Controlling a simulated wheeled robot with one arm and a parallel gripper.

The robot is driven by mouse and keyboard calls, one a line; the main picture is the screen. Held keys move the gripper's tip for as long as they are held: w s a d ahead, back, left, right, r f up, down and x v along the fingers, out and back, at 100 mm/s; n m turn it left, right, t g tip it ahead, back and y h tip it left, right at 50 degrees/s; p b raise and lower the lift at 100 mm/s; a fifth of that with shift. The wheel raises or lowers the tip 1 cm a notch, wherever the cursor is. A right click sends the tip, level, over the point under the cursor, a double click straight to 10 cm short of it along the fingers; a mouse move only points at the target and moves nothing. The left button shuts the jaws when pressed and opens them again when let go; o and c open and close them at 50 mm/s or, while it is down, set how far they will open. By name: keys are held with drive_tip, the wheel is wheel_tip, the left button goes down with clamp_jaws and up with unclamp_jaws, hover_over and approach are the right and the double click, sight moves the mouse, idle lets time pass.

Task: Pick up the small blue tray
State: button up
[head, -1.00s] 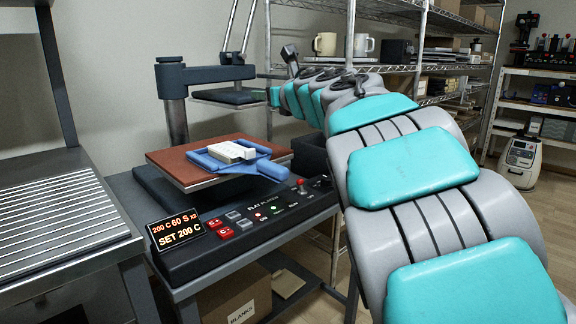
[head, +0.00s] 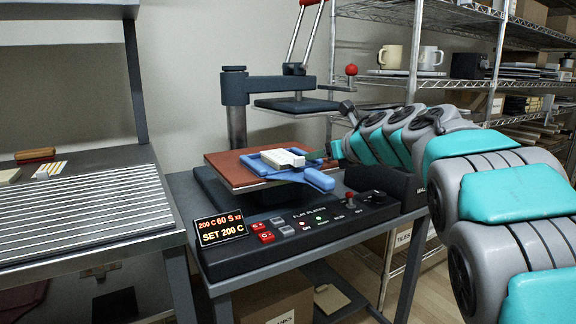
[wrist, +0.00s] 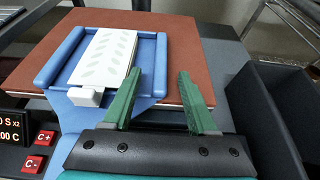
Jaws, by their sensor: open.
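The small blue tray (head: 320,180) lies on the brown platen of the press, its handle pointing toward the front right in the head view. A pale block or stack of blanks (head: 283,158) lies in it. In the wrist view the blue tray (wrist: 49,67) is at upper left, with a white leaf-patterned piece (wrist: 104,56) in it. Part of the handle is hidden behind the gripper.
The press's raised upper plate (head: 297,105) hangs above the platen (head: 228,168). A control panel (head: 300,230) stands in front. A dark bin (wrist: 270,115) is right of the platen. A slatted table (head: 75,205) is at left, wire shelves at right.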

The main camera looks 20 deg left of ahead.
drive_tip(key=shift+x, duration=0.8)
clamp_jaws()
